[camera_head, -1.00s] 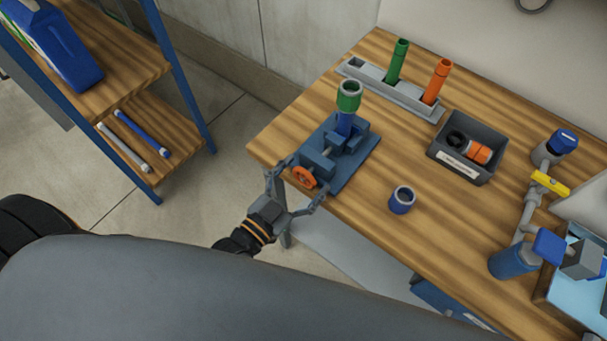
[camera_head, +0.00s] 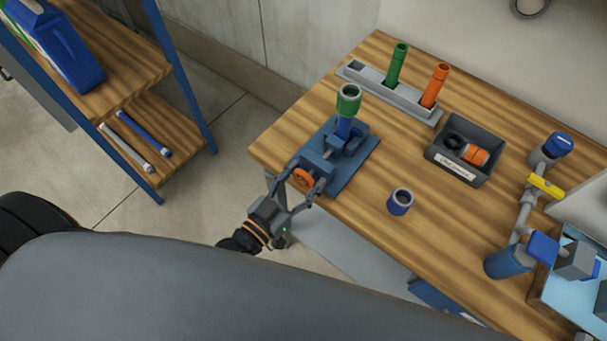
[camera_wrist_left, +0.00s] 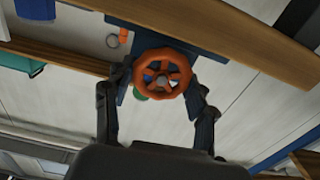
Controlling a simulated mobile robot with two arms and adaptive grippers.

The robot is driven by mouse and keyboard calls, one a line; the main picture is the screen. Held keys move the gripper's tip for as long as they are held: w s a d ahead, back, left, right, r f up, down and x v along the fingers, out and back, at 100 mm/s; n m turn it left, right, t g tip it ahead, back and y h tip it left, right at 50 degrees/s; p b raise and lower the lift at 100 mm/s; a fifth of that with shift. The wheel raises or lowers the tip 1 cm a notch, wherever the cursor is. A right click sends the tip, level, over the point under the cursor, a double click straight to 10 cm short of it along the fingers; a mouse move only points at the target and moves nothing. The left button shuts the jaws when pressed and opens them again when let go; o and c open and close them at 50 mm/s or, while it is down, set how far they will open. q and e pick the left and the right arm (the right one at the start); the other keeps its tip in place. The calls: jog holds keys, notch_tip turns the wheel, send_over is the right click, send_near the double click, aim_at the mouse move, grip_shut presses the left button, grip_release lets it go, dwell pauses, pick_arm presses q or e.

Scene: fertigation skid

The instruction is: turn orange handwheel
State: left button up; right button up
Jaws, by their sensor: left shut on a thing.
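The orange handwheel (camera_head: 302,178) is on the near end of a blue vise (camera_head: 335,150) at the table's left front edge. In the left wrist view the handwheel (camera_wrist_left: 162,73) faces the camera, between the two fingers. My left gripper (camera_head: 301,186) is shut on the handwheel, one finger on each side of its rim. The left gripper also shows in the left wrist view (camera_wrist_left: 160,90). The vise holds an upright blue pipe with a green collar (camera_head: 348,98). My right gripper is not in view.
A blue ring-like fitting (camera_head: 400,202) stands on the wooden table (camera_head: 350,225) right of the vise. A grey rack (camera_head: 370,82) holds green and orange tubes. A dark bin (camera_head: 462,178) holds fittings. A blue-framed shelf (camera_head: 180,75) stands at the left.

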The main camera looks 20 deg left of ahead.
pick_arm(q)
jog(key=n+p, duration=0.1)
jog(key=n, duration=0.3)
jog(key=shift+a, duration=0.1)
jog(key=shift+n, duration=1.2)
jog(key=o, duration=1.2)
jog(key=shift+f, duration=0.1)
jog(key=shift+a, duration=0.1)
jog(key=shift+s, duration=0.2)
jog(key=v, duration=1.1)
jog(key=shift+s+a, duration=0.15)
jog(key=shift+s, duration=0.1)
